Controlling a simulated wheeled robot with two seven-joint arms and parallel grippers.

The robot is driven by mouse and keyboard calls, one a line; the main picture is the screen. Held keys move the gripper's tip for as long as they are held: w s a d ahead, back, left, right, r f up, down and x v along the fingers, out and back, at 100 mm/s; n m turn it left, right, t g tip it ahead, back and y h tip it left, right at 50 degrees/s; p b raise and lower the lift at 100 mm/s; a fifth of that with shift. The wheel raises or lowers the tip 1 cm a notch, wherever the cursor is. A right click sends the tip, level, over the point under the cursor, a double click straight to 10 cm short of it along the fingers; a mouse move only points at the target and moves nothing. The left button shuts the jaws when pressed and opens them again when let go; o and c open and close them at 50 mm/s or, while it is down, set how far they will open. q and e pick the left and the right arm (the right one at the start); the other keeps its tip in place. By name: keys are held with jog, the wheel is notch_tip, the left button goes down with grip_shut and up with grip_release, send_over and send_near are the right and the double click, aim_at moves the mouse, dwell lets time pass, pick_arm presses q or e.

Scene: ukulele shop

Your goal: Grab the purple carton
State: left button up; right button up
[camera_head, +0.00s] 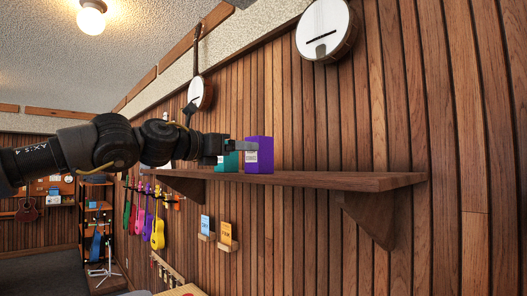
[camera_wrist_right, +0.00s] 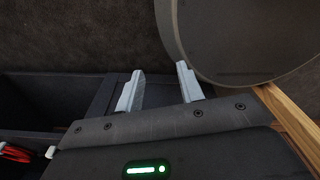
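The purple carton (camera_head: 264,158) stands upright on the wooden wall shelf (camera_head: 340,181), with a white label on its near side. My left gripper (camera_head: 246,146) reaches in from the left at the carton's upper left. One grey finger overlaps the carton's left edge in the picture; the other finger is not clearly visible, so I cannot tell whether the gripper is open or holding it. A teal carton (camera_head: 229,163) stands just left of the purple one, partly covered by the gripper. In the right wrist view my right gripper (camera_wrist_right: 158,84) is open, with nothing between its fingers.
The shelf is bare right of the purple carton, with a bracket (camera_head: 369,215) below. A banjo (camera_head: 326,31) hangs above. Coloured ukuleles (camera_head: 158,232) and cards (camera_head: 225,234) are lower on the wall. A round dark object (camera_wrist_right: 245,40) is close to my right gripper.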

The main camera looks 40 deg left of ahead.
aim_at(259, 152)
pick_arm(q)
jog(key=w, duration=0.2)
jog(key=w+a+p, duration=0.1)
jog(key=w, duration=0.1)
jog(key=shift+a+f, duration=0.1)
jog(key=shift+f, duration=0.25)
jog(key=shift+d+r, duration=0.1)
jog(key=shift+d, duration=0.1)
jog(key=shift+w+d+r+p, duration=0.3)
jog(key=shift+w+p, duration=0.35)
jog(key=shift+p, duration=0.6)
jog(key=w, duration=0.1)
jog(key=w+p, duration=0.2)
jog(key=shift+w+a+f, duration=0.2)
jog(key=shift+a+f, duration=0.05)
jog(key=shift+f, duration=0.1)
jog(key=shift+w, duration=0.2)
jog(key=shift+s+d, duration=0.15)
jog(key=shift+d, duration=0.05)
jog(key=shift+s, duration=0.1)
jog(key=shift+c, duration=0.6)
jog(key=shift+a, duration=0.1)
jog(key=c, duration=0.7)
jog(key=shift+c, duration=1.4)
pick_arm(e)
notch_tip(259, 152, up, 6)
jog(key=w, duration=0.1)
jog(key=shift+w, duration=0.35)
